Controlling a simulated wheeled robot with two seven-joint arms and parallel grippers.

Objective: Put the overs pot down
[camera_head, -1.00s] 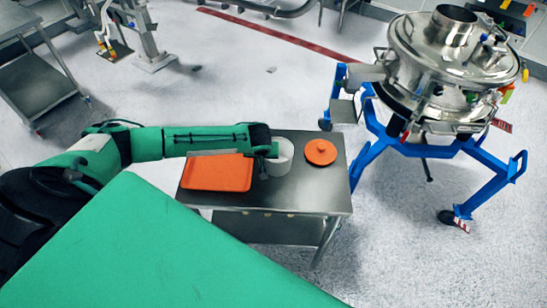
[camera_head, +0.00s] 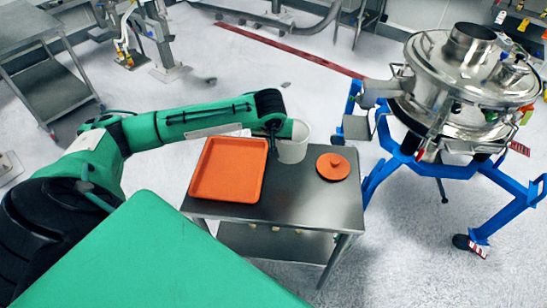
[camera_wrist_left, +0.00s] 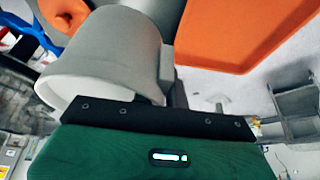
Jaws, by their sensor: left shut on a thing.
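The overs pot (camera_head: 294,143) is a pale grey-white open cylinder. It is at the back of the small steel table, between the orange tray and the orange lid. My left gripper (camera_head: 273,140) is shut on its left side. In the left wrist view the pot (camera_wrist_left: 105,58) fills the upper left, with its mouth toward the camera and a block on its side at the fingers. The fingertips are mostly hidden there. I cannot tell whether the pot's base touches the table. My right gripper is not in view.
The steel table (camera_head: 310,205) has bare room at its front and right. An orange tray (camera_head: 228,170) lies on its left, and a round orange lid (camera_head: 333,166) lies on its right. The steel sifter (camera_head: 465,85) on blue legs stands to the right.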

